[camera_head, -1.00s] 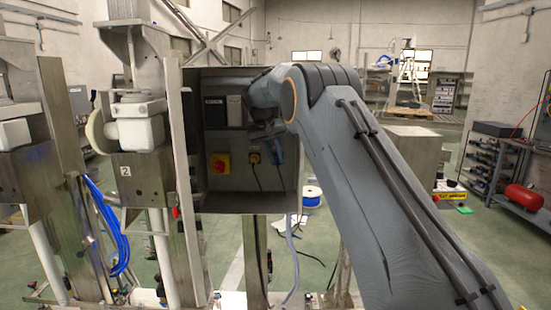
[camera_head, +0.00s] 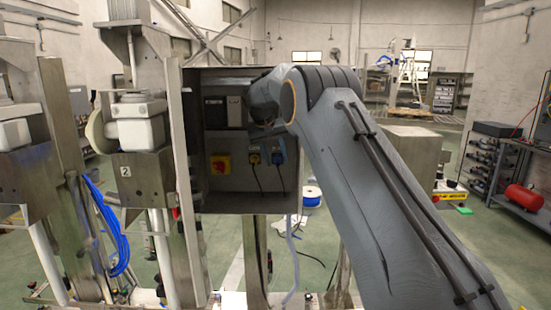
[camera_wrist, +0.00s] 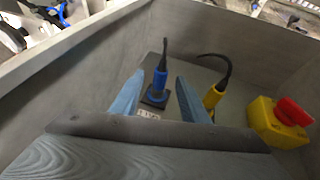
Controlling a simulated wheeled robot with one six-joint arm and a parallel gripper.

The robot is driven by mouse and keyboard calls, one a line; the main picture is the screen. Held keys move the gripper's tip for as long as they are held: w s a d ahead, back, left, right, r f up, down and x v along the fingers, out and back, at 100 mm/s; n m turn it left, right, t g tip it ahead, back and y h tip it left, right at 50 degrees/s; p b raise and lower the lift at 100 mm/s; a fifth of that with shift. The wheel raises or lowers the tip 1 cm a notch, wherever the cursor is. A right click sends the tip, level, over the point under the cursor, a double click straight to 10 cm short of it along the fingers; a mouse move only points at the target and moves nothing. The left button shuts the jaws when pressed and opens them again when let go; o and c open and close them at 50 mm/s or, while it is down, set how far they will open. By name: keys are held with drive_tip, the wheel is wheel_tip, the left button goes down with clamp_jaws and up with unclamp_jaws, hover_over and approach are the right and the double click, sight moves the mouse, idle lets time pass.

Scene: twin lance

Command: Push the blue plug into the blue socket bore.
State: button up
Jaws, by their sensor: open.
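The blue plug (camera_wrist: 160,80) stands at the blue socket (camera_wrist: 154,97) on a dark plate in the wrist view, its dark cable leaving from the top. How deep it sits in the bore is hard to tell. In the head view the blue plug (camera_head: 278,153) is on the lower right of the panel in the metal cabinet. My gripper (camera_wrist: 160,77) is open, with one blue-grey finger on each side of the plug in the picture and gaps between.
A yellow plug (camera_wrist: 213,97) with a dark cable is beside the blue one. A red and yellow switch (camera_wrist: 284,118) is further along the panel. The cabinet walls (camera_head: 299,180) enclose the panel closely. Cables hang below the cabinet.

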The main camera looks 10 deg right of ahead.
drive_tip(key=shift+r, duration=0.1)
drive_tip(key=b+v, duration=0.3)
drive_tip(key=v, duration=0.4)
drive_tip(key=s+f+g+y+b, duration=0.1)
drive_tip(key=s+f, duration=0.8)
drive_tip(key=s, duration=0.6)
drive_tip(key=s+d+f+n+y+b, duration=0.1)
drive_tip(key=s+f+b, duration=0.1)
drive_tip(key=s+f, duration=0.8)
drive_tip(key=s+d+f+g+y+b, duration=0.1)
drive_tip(key=s+f, duration=0.9)
drive_tip(key=s, duration=1.1)
drive_tip(key=shift+s+n+g+y, duration=0.25)
drive_tip(key=shift+n+g+y, duration=0.05)
